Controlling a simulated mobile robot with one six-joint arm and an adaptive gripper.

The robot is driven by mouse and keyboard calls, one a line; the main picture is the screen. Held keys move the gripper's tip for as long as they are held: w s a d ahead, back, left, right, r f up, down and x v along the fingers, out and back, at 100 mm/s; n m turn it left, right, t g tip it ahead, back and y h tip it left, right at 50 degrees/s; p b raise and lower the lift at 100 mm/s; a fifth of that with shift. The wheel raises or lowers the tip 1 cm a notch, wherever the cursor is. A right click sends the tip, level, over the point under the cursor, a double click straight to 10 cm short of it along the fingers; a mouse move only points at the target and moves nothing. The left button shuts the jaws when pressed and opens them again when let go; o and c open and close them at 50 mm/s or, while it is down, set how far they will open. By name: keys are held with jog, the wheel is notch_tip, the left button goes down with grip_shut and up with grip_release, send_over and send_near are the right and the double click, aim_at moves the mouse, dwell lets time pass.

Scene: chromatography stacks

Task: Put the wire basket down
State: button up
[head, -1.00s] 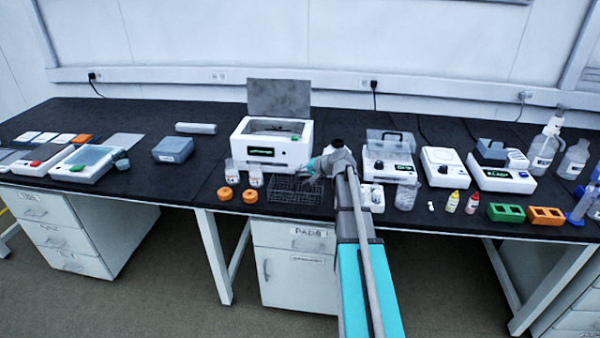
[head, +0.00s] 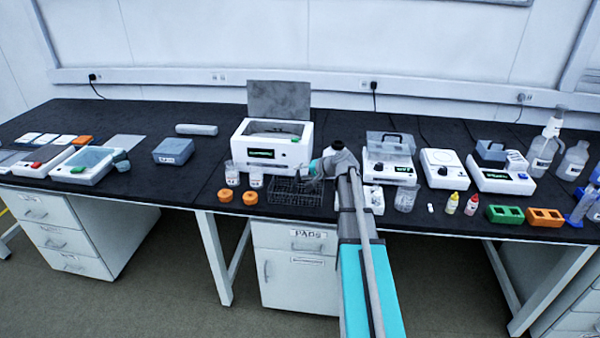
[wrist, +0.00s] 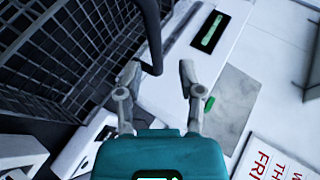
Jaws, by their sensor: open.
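The dark wire basket (head: 292,193) stands on the black bench top, in front of a white instrument with a raised grey lid. In the wrist view the basket's mesh (wrist: 75,60) fills the upper left, and its thick dark handle (wrist: 150,30) curves down between the fingers in the picture. My gripper (wrist: 158,72) is open, its two fingertips apart on either side of the handle's end. I cannot tell whether either finger touches it. In the head view my gripper (head: 312,170) is small, just over the basket's back right part, and partly merges with it.
The white instrument (head: 265,153) is close behind the basket. Two orange caps (head: 238,196) and two labelled jars stand to its left. A white device (head: 388,165) and a clear beaker (head: 406,198) are to the right.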

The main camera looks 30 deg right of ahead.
jog(key=p+v, duration=0.5)
jog(key=v, duration=0.6)
dwell(0.4)
jog(key=s+a+f+n+g+h, duration=0.2)
jog(key=s+a, duration=0.3)
jog(key=a, duration=0.4)
jog(key=s+a+f+n+g+h, duration=0.2)
jog(key=s+a+f+n+g, duration=0.2)
jog(key=a, duration=0.6)
jog(key=s+a+f+n+g+h, duration=0.1)
jog(key=s+a+f+n+g, duration=0.2)
jog(key=s+a, duration=0.5)
jog(key=shift+s+a+g+h, duration=0.25)
jog(key=shift+a+g+h, duration=0.15)
jog(key=shift+a+g, duration=0.45)
